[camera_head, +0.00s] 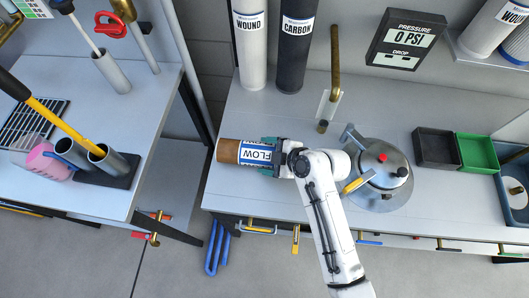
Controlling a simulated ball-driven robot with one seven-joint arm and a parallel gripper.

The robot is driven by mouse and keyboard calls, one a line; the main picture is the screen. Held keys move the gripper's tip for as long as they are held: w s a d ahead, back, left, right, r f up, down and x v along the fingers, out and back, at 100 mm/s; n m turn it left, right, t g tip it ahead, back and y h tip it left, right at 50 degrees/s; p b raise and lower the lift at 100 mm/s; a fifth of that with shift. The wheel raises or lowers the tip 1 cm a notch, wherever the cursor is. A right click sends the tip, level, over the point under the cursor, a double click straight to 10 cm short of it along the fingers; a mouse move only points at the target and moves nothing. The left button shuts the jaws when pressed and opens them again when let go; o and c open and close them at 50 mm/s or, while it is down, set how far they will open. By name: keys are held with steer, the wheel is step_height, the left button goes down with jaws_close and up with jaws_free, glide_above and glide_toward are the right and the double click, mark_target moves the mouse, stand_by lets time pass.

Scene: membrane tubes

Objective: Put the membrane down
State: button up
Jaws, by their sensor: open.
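The membrane (256,153) is a short cylinder with a brown left end and a white and blue label reading FLOW. It lies on its side over the left part of the grey counter (245,195), its long side running left to right. My gripper (268,156) comes from the right, with one finger above and one below the membrane's right end in the picture. The fingers are open. The right end is partly hidden by my gripper. I cannot tell for sure whether the membrane rests fully on the counter.
Two tall tubes, white (249,45) and dark (295,45), stand behind. A brass pipe (335,65) rises near a steel pressure vessel (381,160). Black (437,147) and green (477,152) bins sit right. A gap separates the left bench (60,195). The counter left of the membrane is narrow.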

steer(key=c, duration=1)
steer(key=shift+c, duration=1.4)
steer(key=shift+r, duration=0.1)
steer(key=shift+r, duration=0.1)
